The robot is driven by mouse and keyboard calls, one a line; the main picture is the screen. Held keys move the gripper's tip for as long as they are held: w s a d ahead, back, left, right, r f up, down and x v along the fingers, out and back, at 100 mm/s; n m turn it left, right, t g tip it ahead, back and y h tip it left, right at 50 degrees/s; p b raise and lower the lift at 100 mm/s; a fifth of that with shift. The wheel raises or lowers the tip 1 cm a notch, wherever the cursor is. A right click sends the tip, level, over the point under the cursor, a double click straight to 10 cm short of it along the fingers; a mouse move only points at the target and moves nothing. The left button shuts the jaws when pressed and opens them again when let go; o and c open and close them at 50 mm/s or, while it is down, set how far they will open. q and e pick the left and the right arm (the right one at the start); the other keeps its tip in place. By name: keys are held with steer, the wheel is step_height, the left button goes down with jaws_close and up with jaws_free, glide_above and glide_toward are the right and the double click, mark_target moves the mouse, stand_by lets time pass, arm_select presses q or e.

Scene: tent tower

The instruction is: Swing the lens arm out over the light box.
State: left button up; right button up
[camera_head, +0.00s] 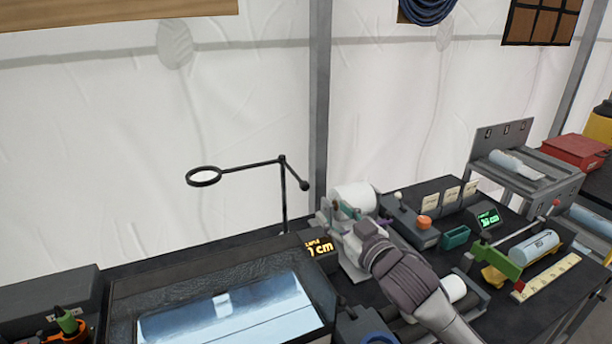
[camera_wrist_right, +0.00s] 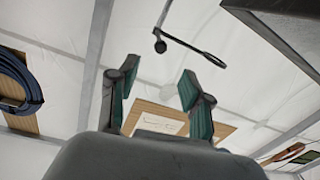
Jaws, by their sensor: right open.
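The lens arm (camera_head: 245,168) is a thin black rod on an upright post (camera_head: 284,205) behind the light box. Its ring lens (camera_head: 203,177) points left, and a round knob (camera_head: 305,186) ends its short right side. The light box (camera_head: 322,312) has a glowing pale top and a dark frame, at the lower left of the head view. My right gripper (camera_head: 336,213) is open and empty, right of the post and apart from the arm. The right wrist view shows its spread fingers (camera_wrist_right: 158,80) with the lens arm (camera_wrist_right: 185,43) beyond them. My left gripper is out of view.
A white roll (camera_head: 354,197) stands close behind my right gripper. A lit display (camera_head: 319,247) sits near the post's foot. A control box (camera_head: 410,222) with an orange button and a green-ended cylinder holder (camera_head: 497,260) are to the right. The air around the lens looks clear.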

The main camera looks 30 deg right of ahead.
steer(key=p, duration=0.2)
glide_toward(306, 187)
steer(key=w, duration=0.4)
steer(key=w+p, duration=0.1)
steer(key=w, duration=0.2)
steer(key=shift+w+r, duration=0.1)
steer(key=shift+w, duration=0.15)
steer(key=shift+w+p, duration=0.3)
steer(key=shift+w, duration=1.45)
steer(key=shift+c, duration=0.3)
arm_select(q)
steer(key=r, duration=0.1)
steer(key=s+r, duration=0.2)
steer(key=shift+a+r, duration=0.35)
arm_select(e)
jaws_close()
